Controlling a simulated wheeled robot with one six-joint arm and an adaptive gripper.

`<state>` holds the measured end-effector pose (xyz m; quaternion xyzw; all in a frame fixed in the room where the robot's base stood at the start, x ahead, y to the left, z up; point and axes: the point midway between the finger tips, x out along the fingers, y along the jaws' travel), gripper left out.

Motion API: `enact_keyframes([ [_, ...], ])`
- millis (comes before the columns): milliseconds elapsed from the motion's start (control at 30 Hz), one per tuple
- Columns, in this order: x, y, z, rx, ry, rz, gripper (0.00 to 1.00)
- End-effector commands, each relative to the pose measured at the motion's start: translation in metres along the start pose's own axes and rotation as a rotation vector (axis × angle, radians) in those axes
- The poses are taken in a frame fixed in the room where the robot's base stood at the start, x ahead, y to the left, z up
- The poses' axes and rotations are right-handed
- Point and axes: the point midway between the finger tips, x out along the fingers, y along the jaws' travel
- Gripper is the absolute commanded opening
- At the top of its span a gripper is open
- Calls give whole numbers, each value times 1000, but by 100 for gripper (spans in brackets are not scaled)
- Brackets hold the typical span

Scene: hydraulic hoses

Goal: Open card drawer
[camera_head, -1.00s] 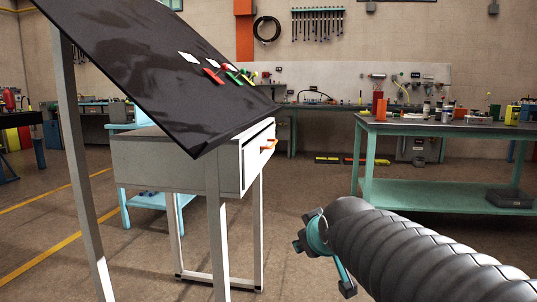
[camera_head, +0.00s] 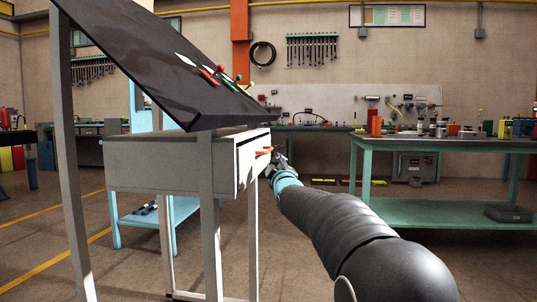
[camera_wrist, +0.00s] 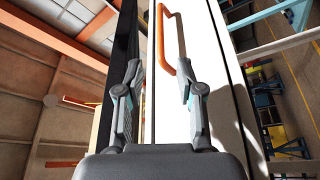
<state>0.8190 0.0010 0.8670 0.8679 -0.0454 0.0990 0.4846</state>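The card drawer's pale front (camera_head: 252,160) is on the right side of a grey cabinet (camera_head: 160,165) under a tilted black board. A dark gap along its top edge suggests it is slightly ajar. Its orange handle (camera_head: 264,152) sticks out on the right. My gripper (camera_head: 279,162) is right by the handle. In the wrist view my gripper (camera_wrist: 158,68) is open and points at the white drawer front (camera_wrist: 205,70). The orange handle (camera_wrist: 160,42) lies ahead, its lower end between the fingertips, nearer the right one. I see no grip on it.
The tilted black board (camera_head: 150,70) with colored tools hangs over the cabinet. A light-blue stand (camera_head: 180,210) is behind the cabinet legs. A green workbench (camera_head: 440,210) stands at the right.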

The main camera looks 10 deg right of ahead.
Motion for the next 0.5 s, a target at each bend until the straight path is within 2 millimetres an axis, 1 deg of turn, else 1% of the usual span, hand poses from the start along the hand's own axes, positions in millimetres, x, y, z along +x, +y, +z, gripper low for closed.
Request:
enact_keyframes([
  [200,33,0,0,1,-1,-2,37],
  [500,77,0,0,2,-2,-3,37],
])
